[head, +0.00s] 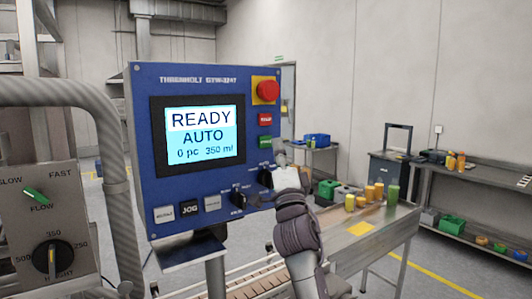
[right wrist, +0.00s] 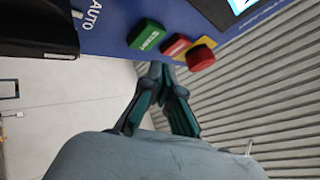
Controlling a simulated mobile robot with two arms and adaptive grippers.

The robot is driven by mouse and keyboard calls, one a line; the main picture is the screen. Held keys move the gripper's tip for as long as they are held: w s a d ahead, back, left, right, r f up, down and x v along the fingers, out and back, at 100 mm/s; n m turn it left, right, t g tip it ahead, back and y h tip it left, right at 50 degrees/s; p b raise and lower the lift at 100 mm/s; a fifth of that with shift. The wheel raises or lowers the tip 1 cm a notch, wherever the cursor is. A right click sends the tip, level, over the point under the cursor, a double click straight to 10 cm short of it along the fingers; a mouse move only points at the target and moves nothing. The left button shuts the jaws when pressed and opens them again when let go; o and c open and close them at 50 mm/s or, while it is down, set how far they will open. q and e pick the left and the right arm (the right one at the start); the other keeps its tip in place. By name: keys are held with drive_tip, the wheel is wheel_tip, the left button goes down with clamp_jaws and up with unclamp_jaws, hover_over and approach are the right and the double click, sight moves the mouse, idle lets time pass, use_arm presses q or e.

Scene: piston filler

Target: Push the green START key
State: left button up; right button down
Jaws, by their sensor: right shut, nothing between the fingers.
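The green START key (head: 265,142) is on the right side of the blue control panel (head: 145,140), below a red key (head: 265,119). In the right wrist view the green START key (right wrist: 147,34) shows at the top, left of the red key (right wrist: 175,45). My right gripper (right wrist: 155,70) is shut and empty, its fingertips close below these keys in that picture. I cannot tell the exact gap, but no contact shows. In the head view my right gripper (head: 287,179) is at the panel's lower right edge, its fingertips unclear. My left gripper is not in view.
A red mushroom button (head: 267,90) on a yellow plate sits above the keys. The screen (head: 202,132) reads READY, AUTO, 0 pc, 350 ml. A black selector (head: 265,177) is below the green key. A bench with several coloured containers stands behind, right.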

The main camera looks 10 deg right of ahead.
drive_tip(key=shift+w+a+b, duration=0.25)
drive_tip(key=shift+w+b, duration=0.05)
drive_tip(key=shift+w, duration=0.25)
drive_tip(key=shift+r, duration=0.1)
idle(1.0)
drive_tip(key=shift+w+a+b, duration=0.15)
drive_tip(key=shift+w+b, duration=0.15)
drive_tip(key=shift+w, duration=0.1)
drive_tip(key=shift+w+a+b, duration=0.1)
drive_tip(key=shift+w+b, duration=0.25)
drive_tip(key=shift+b, duration=0.05)
idle(0.6)
drive_tip(key=shift+s, duration=0.1)
drive_tip(key=shift+s+d+p, duration=0.3)
drive_tip(key=shift+s+p, duration=0.3)
drive_tip(key=shift+s, duration=0.1)
